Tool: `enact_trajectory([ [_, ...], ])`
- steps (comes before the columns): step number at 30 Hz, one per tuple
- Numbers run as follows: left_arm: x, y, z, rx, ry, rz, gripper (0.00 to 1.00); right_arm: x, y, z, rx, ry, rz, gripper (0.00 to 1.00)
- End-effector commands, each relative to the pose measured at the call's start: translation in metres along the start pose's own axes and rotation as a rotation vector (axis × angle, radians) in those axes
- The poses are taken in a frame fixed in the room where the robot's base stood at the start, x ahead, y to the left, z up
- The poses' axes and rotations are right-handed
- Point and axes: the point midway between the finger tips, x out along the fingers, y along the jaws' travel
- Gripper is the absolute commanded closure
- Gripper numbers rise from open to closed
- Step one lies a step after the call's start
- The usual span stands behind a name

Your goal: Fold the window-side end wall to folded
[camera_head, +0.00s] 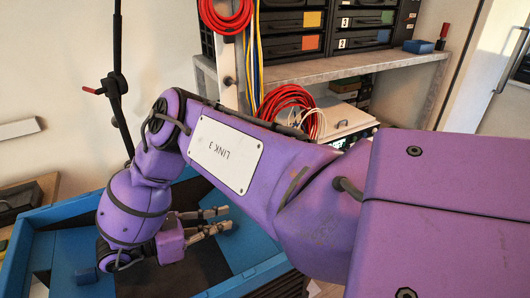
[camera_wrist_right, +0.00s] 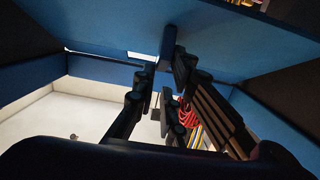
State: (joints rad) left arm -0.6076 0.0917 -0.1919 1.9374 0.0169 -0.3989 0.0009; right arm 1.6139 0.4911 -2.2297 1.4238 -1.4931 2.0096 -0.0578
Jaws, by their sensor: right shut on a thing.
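A blue folding crate (camera_head: 14,262) fills the lower left of the head view, with upright walls around a dark inside. My right gripper (camera_head: 222,219) reaches over it, fingers pointing right towards a bright blue panel, which I take as the window-side end wall (camera_head: 237,252). In the right wrist view my right gripper (camera_wrist_right: 158,88) has its dark fingers on either side of a small blue tab (camera_wrist_right: 168,42) on a blue wall (camera_wrist_right: 220,45). It is shut on that part; the exact contact is hard to see. My left gripper is not in view.
A grey shelf (camera_head: 385,62) behind carries drawer units (camera_head: 373,20). Coiled red cable (camera_head: 290,103) and a white box (camera_head: 345,118) are below it. A black stand (camera_head: 117,80) rises behind the crate.

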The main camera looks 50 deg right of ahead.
Motion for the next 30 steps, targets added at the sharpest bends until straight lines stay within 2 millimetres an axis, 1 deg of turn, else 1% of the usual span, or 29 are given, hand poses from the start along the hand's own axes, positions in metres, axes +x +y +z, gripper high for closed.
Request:
enact_trajectory([
  [1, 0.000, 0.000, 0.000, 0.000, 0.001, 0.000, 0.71, -0.001, -0.001, -0.004, 0.002, 0.002, -0.001, 1.00],
  [10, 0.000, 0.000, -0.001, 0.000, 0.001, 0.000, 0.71, -0.006, -0.001, -0.014, 0.002, 0.002, -0.001, 1.00],
  [23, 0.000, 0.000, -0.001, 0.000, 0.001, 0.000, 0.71, -0.007, -0.001, -0.016, 0.002, 0.003, 0.000, 1.00],
  [30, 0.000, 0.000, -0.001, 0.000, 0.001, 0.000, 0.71, -0.009, -0.001, -0.024, 0.003, 0.003, -0.002, 1.00],
])
